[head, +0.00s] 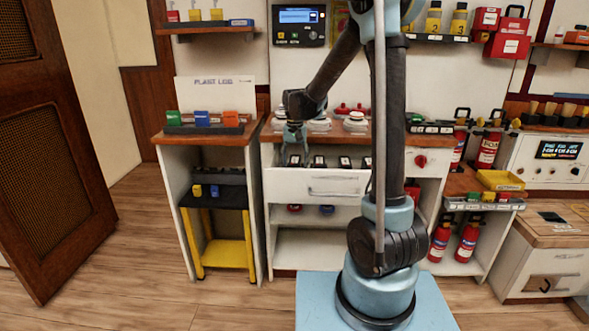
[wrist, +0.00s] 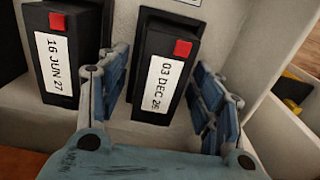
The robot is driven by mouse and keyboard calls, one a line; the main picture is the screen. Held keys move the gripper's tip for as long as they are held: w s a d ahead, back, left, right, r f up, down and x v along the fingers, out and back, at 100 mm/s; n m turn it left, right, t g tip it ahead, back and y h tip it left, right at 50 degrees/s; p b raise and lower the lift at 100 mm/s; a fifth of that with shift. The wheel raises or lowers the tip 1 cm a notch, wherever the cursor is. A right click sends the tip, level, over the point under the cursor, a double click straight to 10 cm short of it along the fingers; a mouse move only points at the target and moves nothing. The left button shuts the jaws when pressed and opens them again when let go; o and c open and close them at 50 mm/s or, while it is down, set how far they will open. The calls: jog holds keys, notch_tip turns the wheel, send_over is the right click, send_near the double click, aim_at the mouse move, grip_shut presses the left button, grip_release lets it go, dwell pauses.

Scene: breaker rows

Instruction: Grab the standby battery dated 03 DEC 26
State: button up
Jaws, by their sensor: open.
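The standby battery labelled 03 DEC, its year seeming to read 26 (wrist: 160,85), is a black block with a red square at one top corner, in the middle of the wrist view. My gripper (wrist: 164,75) is open, one blue finger on each side of this battery. I cannot tell whether either finger touches it. Another black battery labelled 16 JUN 27 (wrist: 58,58) stands to its left. In the head view my gripper (head: 292,157) is down at the left end of a row of dark batteries (head: 345,162) in the white drawer (head: 285,187).
The white drawer wall stands to the right of my gripper in the wrist view. A wooden shelf (head: 248,132) with a rack of coloured blocks is at left. White and red domed items (head: 356,121) stand on the counter behind the drawer.

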grip_shut()
jog(key=shift+r, duration=0.1)
